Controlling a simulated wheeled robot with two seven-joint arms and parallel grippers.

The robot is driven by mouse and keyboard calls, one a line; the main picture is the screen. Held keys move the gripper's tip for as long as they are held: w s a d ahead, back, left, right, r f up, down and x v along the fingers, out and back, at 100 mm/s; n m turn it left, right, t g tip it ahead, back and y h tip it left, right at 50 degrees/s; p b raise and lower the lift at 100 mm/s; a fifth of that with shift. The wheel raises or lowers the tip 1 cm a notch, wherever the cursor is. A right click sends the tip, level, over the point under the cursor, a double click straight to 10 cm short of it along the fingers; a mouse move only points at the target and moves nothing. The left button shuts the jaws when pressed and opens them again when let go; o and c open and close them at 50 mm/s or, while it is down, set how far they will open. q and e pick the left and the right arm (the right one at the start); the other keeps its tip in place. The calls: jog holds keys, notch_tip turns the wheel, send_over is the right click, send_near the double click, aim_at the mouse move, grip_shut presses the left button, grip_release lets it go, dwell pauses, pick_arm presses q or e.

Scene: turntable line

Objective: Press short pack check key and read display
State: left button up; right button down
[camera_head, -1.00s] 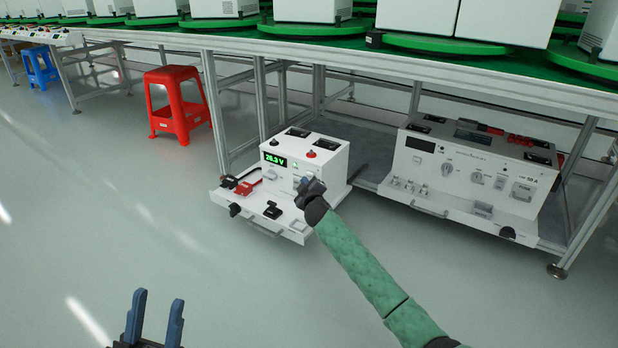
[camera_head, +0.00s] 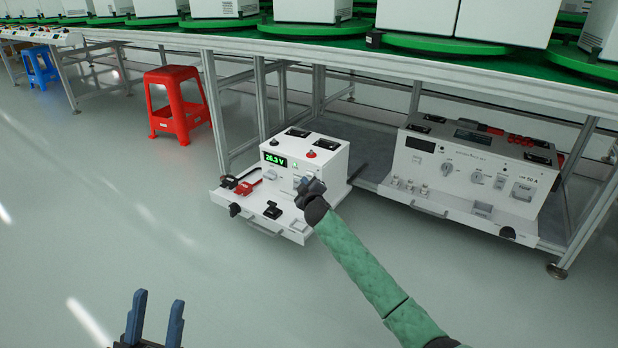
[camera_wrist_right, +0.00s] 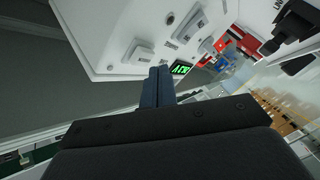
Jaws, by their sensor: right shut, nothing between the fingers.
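A small white tester (camera_head: 330,160) stands on a low pull-out shelf, its front facing me. Its green lit display (camera_head: 274,159) reads 26.3 V; in the right wrist view the lit display (camera_wrist_right: 181,69) is small and tilted. My right gripper (camera_head: 309,186) is shut and empty, at the right part of the tester's front panel. In the right wrist view its closed fingers (camera_wrist_right: 158,84) point at the panel, beside pale keys (camera_wrist_right: 138,52). I cannot tell which key is the short pack check key, or whether the fingertips touch one. My left gripper (camera_head: 157,298) is open and empty over the floor.
A larger white tester (camera_head: 465,165) stands to the right under the bench. A red stool (camera_head: 175,95) and a blue stool (camera_head: 40,65) stand left. The green turntable line (camera_head: 440,45) runs above. The front shelf (camera_head: 268,226) holds small red and black parts. Floor in front is clear.

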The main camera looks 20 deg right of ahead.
jog(key=shift+w+d+r, duration=0.1)
jog(key=shift+w+d, duration=0.05)
jog(key=shift+d, duration=0.05)
jog(key=shift+w+d+p, duration=0.1)
jog(key=shift+d+p, duration=0.05)
jog(key=shift+p, duration=0.15)
jog(key=shift+w+d, duration=0.3)
jog(key=shift+d, duration=0.1)
dwell(1.0)
jog(key=shift+s+a+p, duration=0.1)
jog(key=shift+p, duration=0.2)
jog(key=shift+s+a+p, duration=0.3)
jog(key=shift+s+a, duration=0.2)
jog(key=shift+a, duration=0.1)
jog(key=shift+a, duration=0.1)
jog(key=shift+s+a+p, duration=0.45)
jog(key=shift+s+a, duration=0.35)
jog(key=shift+a, duration=0.15)
jog(key=shift+s+a+p, duration=0.4)
jog(key=shift+s+a, duration=0.35)
jog(key=shift+a, duration=0.2)
